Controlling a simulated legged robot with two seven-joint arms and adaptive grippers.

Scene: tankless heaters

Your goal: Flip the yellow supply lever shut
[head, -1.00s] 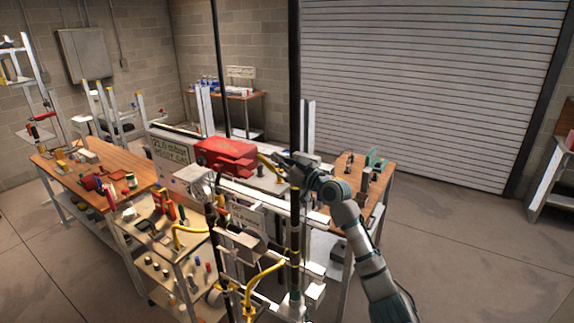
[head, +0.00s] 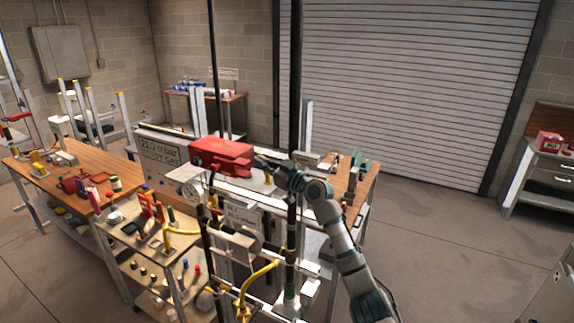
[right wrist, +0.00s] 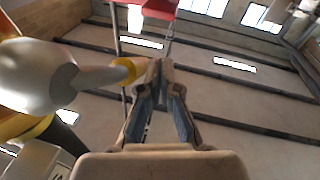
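My right gripper (head: 262,164) is at the right end of the red box (head: 220,156) on the bench rig in the head view. In the right wrist view its two fingers (right wrist: 160,72) come together at the tips, with nothing clearly between them. A small yellow part (head: 268,178), perhaps the supply lever, shows just below the gripper, mostly hidden by it. In the right wrist view a pale rounded rod with a yellow band (right wrist: 128,70) is left of the fingers, its end close to the left fingertip. I cannot tell whether they touch. My left gripper is out of view.
Dark upright posts (head: 294,100) stand near my right arm. Yellow bent pipes (head: 262,275) and a round gauge (head: 191,190) are on the rig's front. A wooden bench (head: 50,168) with tools is at left. Open floor lies at right.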

